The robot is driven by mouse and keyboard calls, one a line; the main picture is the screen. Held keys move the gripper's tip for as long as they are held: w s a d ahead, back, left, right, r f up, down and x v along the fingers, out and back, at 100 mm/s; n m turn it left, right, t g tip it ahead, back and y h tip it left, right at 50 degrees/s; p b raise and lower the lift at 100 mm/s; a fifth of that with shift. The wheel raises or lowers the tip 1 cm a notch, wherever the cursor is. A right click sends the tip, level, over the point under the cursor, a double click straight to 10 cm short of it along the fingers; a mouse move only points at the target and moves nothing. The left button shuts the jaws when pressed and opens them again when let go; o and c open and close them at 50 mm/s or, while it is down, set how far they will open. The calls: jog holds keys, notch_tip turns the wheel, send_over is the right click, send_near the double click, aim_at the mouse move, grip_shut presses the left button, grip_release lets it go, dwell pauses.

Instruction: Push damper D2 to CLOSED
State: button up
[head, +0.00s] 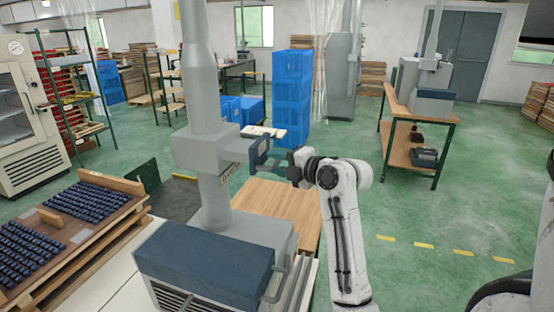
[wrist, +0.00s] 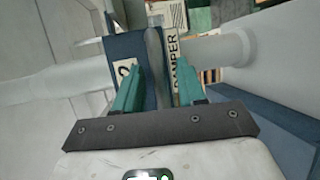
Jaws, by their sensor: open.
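The damper housing (head: 207,148) is a grey box on the vertical duct, left of my gripper (head: 284,165) in the head view. In the wrist view, a grey lever (wrist: 153,50) stands in front of a dark blue plate (wrist: 118,46). A label reading "DAMPER" (wrist: 181,72) and a partly covered label ending in "2" (wrist: 124,70) show beside it. My gripper (wrist: 157,72) is open, with its teal fingers on either side of the lever. I cannot tell whether they touch it. The lever's position marks cannot be read.
Below the duct stands a grey machine with a dark blue cover (head: 205,262). Stacked blue crates (head: 292,95) stand behind my gripper. The green floor at the right is mostly clear.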

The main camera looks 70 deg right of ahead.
jog(key=shift+w+f, duration=0.1)
jog(key=shift+w, duration=0.2)
jog(key=shift+c, duration=0.5)
grip_shut()
